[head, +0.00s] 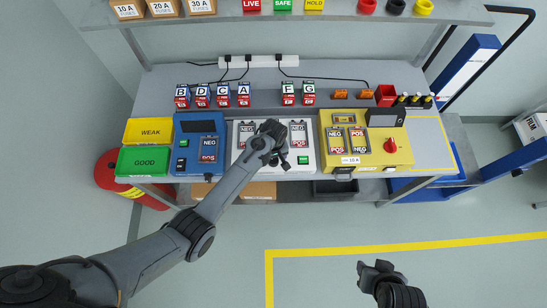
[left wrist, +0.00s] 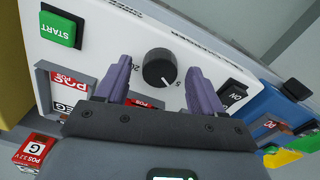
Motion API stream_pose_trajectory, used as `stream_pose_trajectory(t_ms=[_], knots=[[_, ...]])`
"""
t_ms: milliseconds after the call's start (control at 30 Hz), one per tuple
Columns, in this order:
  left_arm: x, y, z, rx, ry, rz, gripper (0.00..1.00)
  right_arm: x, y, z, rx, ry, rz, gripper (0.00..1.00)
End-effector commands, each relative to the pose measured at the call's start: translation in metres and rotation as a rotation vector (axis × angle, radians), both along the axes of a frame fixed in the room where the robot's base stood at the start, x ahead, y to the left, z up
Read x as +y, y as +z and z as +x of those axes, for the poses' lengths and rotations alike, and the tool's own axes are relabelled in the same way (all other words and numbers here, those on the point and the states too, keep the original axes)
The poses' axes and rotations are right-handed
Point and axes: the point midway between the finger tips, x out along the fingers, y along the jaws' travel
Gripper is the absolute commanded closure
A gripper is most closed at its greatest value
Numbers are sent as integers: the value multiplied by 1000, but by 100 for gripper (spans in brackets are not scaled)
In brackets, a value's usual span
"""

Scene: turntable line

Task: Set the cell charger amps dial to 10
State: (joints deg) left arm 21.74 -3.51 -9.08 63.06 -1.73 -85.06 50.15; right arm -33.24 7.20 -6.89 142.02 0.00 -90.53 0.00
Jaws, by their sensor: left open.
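The cell charger is the white panel (head: 308,163) in the middle of the bench, with cells in its bays and a green START button (left wrist: 58,30). Its black dial (left wrist: 159,68) has a white pointer line that points toward the gripper side, near the printed 5; a 20 is printed on the other side. My left gripper (left wrist: 160,76) is open, with a purple finger on each side of the dial; contact cannot be told. In the head view my left gripper (head: 268,145) covers the dial. My right gripper (head: 377,268) is away from the bench, at the bottom.
A blue unit (head: 186,130) stands left of the charger and a yellow unit (head: 385,158) with a red knob stands right. Green GOOD (head: 144,161) and yellow WEAK bins sit at the left end. Several lettered cells stand behind. A shelf (head: 340,16) runs above.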

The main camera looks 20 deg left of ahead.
Motion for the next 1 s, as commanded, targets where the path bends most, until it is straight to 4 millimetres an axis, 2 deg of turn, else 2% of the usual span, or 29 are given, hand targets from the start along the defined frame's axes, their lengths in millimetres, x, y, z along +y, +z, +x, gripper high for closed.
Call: stream_pose_trajectory(t_ms=[333, 700, 1000], knots=[[0, -3, 0, 0, 1, 0, 32, 1, 0, 0, -2, -2, 3, 57], [0, -3, 0, 0, 1, 0, 88, 2, 1, 0, -2, -6, 10, 57], [0, -1, 0, 1, -34, 1, 88, 2, 6, 0, -2, -6, 10, 57]])
